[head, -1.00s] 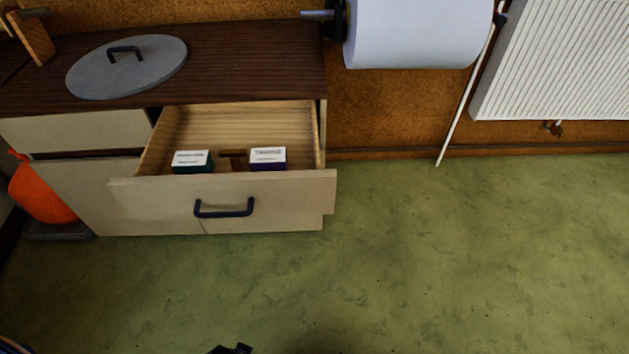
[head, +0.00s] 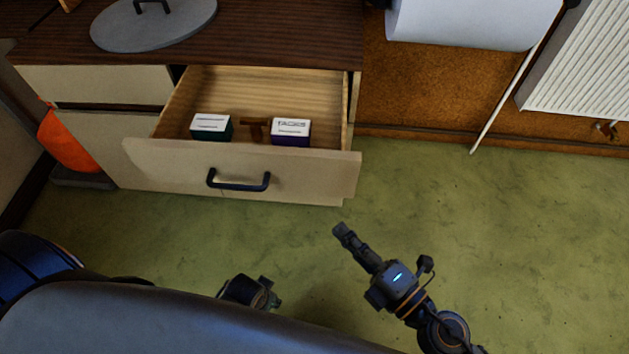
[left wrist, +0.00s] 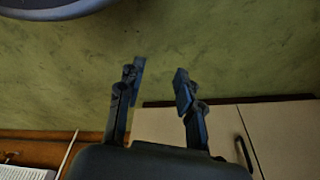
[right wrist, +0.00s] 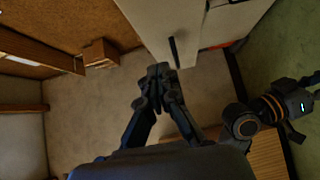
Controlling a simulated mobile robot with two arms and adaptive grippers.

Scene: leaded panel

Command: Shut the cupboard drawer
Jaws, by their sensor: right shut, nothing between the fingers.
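The cupboard drawer (head: 310,165) stands pulled out, with its beige front and dark bar handle (head: 240,185) facing me. Inside lie a teal-sided box (head: 211,127), a purple-sided box (head: 291,131) and a small brown item (head: 254,128). My right gripper (head: 342,231) is shut and empty, in front of the drawer's right end and apart from it. In the right wrist view its fingers (right wrist: 159,72) meet. My left gripper (left wrist: 158,72) is open and empty in the left wrist view; in the head view my body partly hides that arm.
An orange bag (head: 68,142) is at the cupboard's left. A paper roll (head: 470,20) and a white radiator (head: 590,70) are at the back right. The green floor (head: 530,240) to the right is clear.

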